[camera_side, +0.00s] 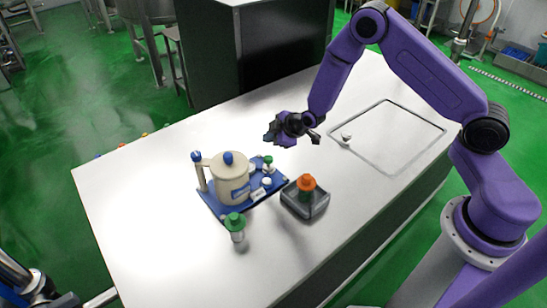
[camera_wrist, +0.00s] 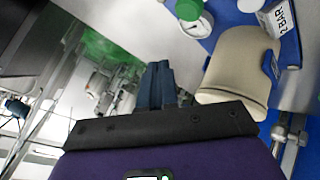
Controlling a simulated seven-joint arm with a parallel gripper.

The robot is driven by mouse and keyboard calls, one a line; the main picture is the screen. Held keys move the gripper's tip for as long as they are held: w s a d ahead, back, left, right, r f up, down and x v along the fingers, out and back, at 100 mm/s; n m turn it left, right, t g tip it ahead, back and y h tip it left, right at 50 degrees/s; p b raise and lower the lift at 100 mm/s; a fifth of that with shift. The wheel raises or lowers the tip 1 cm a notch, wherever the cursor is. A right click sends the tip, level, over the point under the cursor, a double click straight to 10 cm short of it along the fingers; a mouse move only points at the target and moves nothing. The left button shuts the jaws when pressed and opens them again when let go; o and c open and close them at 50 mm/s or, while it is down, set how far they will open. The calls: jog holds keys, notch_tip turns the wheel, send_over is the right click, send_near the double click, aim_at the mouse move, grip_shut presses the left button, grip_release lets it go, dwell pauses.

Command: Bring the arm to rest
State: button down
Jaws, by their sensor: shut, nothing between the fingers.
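My gripper (camera_side: 274,130) is above the white worktop (camera_side: 150,238), up and to the right of the blue board in the side view. In the wrist view its dark blue fingers (camera_wrist: 157,84) are together with nothing between them. It touches no object that I can see. My purple arm reaches in from the right, bent at the elbow.
A cream vessel (camera_side: 232,184) stands on a blue board (camera_side: 212,204) with a gauge and small fittings. A green-capped bottle (camera_side: 237,232) stands in front. A grey tray (camera_side: 302,205) holds an orange-topped item (camera_side: 307,183). The worktop's left part is clear.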

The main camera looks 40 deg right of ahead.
jog(key=s+a+r+g, duration=0.2)
jog(key=s+a+r, duration=0.1)
jog(key=s+r, duration=0.3)
jog(key=s+a+r+g+y, duration=0.1)
jog(key=s+a+r+g, duration=0.15)
jog(key=s, duration=0.55)
jog(key=s+a+r+g, duration=0.1)
jog(key=s+a+r, duration=0.3)
jog(key=s+r, duration=0.15)
jog(key=s+d+r+g+h, duration=0.1)
jog(key=s+d+r, duration=0.1)
jog(key=s, duration=0.5)
jog(key=s+d+r+g, duration=0.1)
jog(key=s+d+r, duration=0.1)
jog(key=s+d, duration=0.3)
jog(key=s+d+r+n+g+h, duration=0.1)
jog(key=s+d+r, duration=0.1)
jog(key=s, duration=0.7)
jog(key=shift+s+d+r+h, duration=0.25)
jog(key=shift+s+d+h, duration=0.1)
jog(key=shift+d, duration=0.4)
